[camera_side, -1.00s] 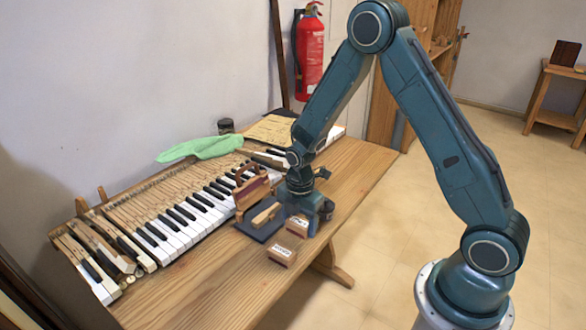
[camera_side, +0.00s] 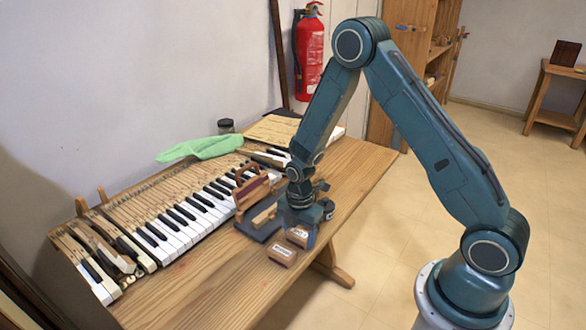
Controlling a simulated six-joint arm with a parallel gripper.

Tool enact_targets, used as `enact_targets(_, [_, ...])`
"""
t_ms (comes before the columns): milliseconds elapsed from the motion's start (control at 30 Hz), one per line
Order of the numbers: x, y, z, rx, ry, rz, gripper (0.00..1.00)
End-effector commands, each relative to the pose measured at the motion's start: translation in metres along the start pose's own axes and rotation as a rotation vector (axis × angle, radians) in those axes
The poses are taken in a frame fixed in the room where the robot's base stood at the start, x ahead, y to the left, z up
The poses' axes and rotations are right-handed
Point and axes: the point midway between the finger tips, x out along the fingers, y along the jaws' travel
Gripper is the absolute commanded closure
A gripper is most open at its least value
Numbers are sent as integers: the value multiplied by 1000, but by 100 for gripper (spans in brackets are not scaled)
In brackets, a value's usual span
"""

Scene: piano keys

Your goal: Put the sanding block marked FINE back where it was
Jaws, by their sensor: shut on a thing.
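Two small wooden sanding blocks with pale labels are at the front of the workbench. One sanding block (camera_side: 283,254) lies on the bench top, its label too small to read. The other sanding block (camera_side: 297,237) is just behind it, at my gripper (camera_side: 304,232). My gripper points down and is shut on this rear block, partly covering it. Its label is also unreadable, so I cannot tell which block is marked FINE. I cannot tell whether the held block touches the bench.
A dark mat (camera_side: 262,236) with a light wooden piece lies left of my gripper, before a wooden holder (camera_side: 250,194). The piano keys (camera_side: 185,225) run along behind. A green cloth (camera_side: 200,147) and a jar (camera_side: 226,126) are farther back. The bench's front left (camera_side: 200,290) is clear.

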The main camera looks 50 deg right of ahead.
Motion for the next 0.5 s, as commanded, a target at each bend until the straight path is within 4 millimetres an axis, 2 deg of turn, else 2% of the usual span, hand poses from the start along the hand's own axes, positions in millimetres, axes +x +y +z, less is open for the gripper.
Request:
enact_targets(33, [1, 0, 0, 0, 0, 0, 60])
enact_targets(67, [2, 0, 0, 0, 0, 0, 37])
enact_targets(167, [1, 0, 0, 0, 0, 0, 17])
enact_targets(500, [1, 0, 0, 0, 0, 0, 17])
